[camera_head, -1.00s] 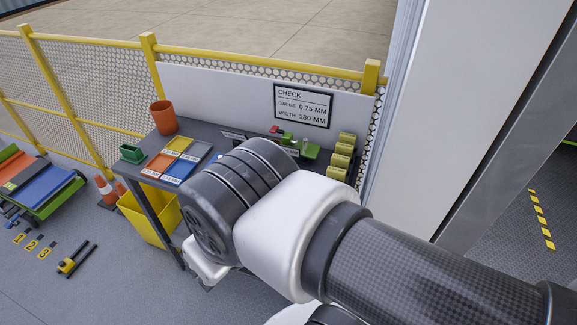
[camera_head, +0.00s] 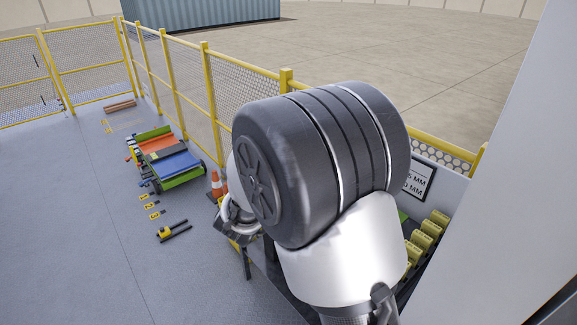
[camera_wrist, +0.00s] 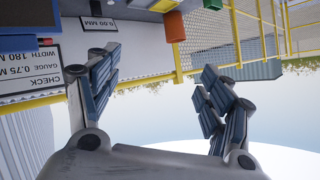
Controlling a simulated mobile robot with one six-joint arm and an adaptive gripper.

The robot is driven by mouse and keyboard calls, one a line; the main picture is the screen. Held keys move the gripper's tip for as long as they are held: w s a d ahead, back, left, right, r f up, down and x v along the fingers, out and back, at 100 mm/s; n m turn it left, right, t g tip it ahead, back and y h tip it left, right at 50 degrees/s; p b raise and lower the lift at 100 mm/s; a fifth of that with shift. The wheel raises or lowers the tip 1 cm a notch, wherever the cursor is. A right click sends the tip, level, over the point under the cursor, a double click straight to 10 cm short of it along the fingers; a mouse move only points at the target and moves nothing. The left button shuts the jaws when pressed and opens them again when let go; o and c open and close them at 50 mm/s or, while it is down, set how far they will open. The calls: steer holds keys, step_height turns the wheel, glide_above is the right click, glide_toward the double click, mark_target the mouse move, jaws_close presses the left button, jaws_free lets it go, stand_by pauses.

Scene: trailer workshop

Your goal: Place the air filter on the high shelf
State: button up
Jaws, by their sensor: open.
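I cannot make out an air filter or a high shelf in either view. My gripper (camera_wrist: 155,65) is open and empty in the wrist view, its two padded fingers spread wide with fence and background between and behind them. In the head view part of my gripper (camera_head: 235,218) shows at the left of my large dark arm joint, by the bench. My arm hides most of the bench there.
The dark bench (camera_head: 272,268) carries several yellow blocks (camera_head: 427,238). A sign (camera_head: 418,178) stands behind it. A cart with coloured panels (camera_head: 170,160), a traffic cone (camera_head: 217,186) and a yellow-black tool (camera_head: 172,230) are left. An orange cup (camera_wrist: 175,27) shows inverted. Open floor lies left.

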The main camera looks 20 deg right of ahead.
steer(key=s+d+f+m+g+h, duration=0.4)
steer(key=s+d+f+g+h, duration=0.2)
steer(key=s+d+f+h, duration=0.4)
steer(key=shift+h, duration=0.5)
steer(key=x, duration=1.1)
steer(key=b+x, duration=0.1)
steer(key=x, duration=0.4)
steer(key=shift+w+d+r, duration=0.15)
steer(key=shift+w+r, duration=0.25)
steer(key=shift+w, duration=0.1)
steer(key=shift+c, duration=0.4)
steer(key=c, duration=1.6)
